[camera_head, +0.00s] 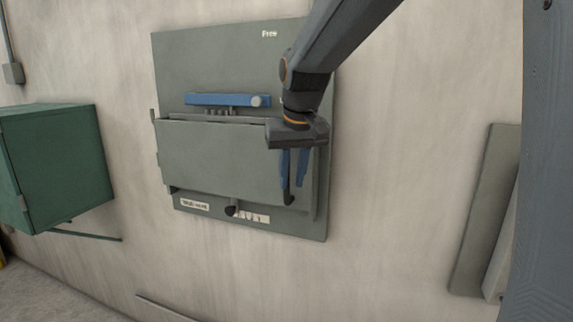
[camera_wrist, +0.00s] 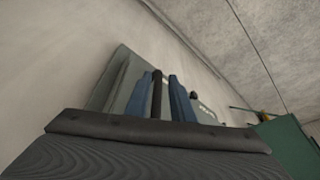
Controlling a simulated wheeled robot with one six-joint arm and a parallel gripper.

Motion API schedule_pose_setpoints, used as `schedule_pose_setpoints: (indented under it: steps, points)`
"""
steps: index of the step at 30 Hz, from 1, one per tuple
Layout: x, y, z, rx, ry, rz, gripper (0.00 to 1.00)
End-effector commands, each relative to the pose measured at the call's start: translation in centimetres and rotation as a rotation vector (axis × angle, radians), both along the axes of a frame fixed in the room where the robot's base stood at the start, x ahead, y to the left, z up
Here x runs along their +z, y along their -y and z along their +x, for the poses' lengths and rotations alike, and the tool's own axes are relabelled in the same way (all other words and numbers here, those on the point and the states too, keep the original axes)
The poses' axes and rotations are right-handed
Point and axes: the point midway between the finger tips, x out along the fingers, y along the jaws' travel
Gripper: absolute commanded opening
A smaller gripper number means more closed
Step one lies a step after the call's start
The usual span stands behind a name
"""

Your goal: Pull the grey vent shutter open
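The grey vent shutter (camera_head: 215,158) is a wide flat plate across the middle of a grey-green wall panel (camera_head: 215,60). A dark upright handle (camera_head: 288,197) is at its right end, partly hidden by my gripper. My gripper (camera_head: 295,180) is at the shutter's right end with its two blue fingers pointing down, apart from each other. In the wrist view, my gripper (camera_wrist: 159,80) has a dark bar (camera_wrist: 157,92) standing between its fingers, with narrow gaps on both sides. The bar looks like the handle; contact cannot be made out.
A blue bar (camera_head: 220,99) with a pale knob lies above the shutter. A dark knob (camera_head: 232,210) sticks out below it, near small white labels. A green box (camera_head: 58,165) is on the wall at left. Another grey panel (camera_head: 484,215) is at right. The wall between is clear.

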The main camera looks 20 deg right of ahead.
Motion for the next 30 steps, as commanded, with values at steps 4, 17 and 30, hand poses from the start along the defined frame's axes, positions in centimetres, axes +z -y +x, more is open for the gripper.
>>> schedule_pose_setpoints:
  steps: [4, 17, 30]
  points:
    - [4.6, 0.1, 1.9, -0.006, 0.046, 0.000, 0.22]
    - [0.4, 0.4, 4.1, -0.012, 0.050, -0.001, 0.22]
    - [-2.0, 0.4, 5.1, -0.012, 0.054, -0.001, 0.22]
